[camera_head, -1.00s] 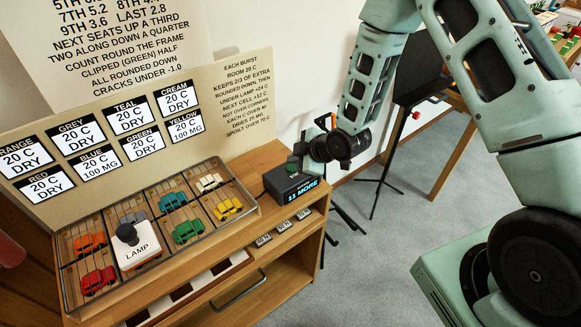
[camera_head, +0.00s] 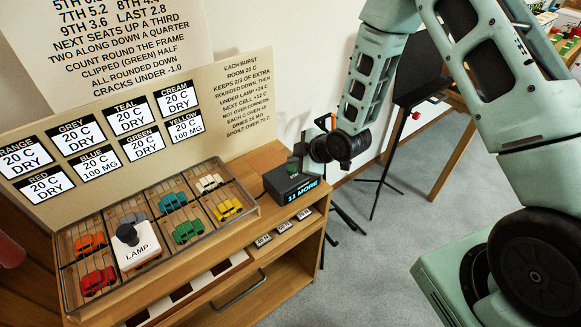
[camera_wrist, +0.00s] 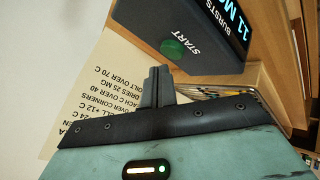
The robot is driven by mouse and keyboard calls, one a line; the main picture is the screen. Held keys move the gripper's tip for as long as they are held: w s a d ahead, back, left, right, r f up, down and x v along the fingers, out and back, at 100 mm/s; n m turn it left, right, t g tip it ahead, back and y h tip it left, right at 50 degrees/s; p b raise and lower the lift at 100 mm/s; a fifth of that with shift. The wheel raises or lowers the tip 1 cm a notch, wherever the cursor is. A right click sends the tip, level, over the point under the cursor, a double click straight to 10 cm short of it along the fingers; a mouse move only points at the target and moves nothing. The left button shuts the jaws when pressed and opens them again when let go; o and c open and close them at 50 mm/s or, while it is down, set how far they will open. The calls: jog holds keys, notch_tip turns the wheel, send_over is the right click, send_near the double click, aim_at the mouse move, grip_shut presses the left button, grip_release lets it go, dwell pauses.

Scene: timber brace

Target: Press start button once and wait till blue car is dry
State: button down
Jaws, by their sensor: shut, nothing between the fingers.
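The start box (camera_head: 290,185) stands at the right end of the wooden bench, and its display reads 11 MORE. Its green START button (camera_wrist: 173,48) shows clearly in the wrist view. My gripper (camera_wrist: 158,72) is shut and empty, its fingertips just short of the button in that picture; the head view shows my gripper (camera_head: 301,152) by the box's back edge. The white LAMP block (camera_head: 138,246) with a black knob stands on the rack's front row, between the red and green cars. No blue car shows. The blue sign (camera_head: 96,162) reads 20 C, 100 MG.
The wire rack (camera_head: 160,262) holds orange, red, teal, green, cream, yellow and partly hidden grey cars. A rules board (camera_head: 235,85) stands behind. The yellow sign (camera_head: 185,126) also reads 100 MG; the other car signs read DRY.

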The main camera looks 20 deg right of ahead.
aim_at(295, 169)
jog(key=shift+f, duration=0.15)
dwell(0.4)
jog(key=shift+f+b, duration=0.3)
jog(key=shift+b, duration=0.25)
jog(key=shift+f+b, duration=0.4)
dwell(0.4)
jog(key=shift+r, duration=0.15)
jog(key=shift+r+p, duration=0.45)
jog(key=shift+r, duration=0.25)
jog(key=shift+r, duration=0.1)
jog(key=shift+r+p, duration=1.65)
jog(key=shift+r, duration=0.8)
jog(key=shift+f, duration=0.1)
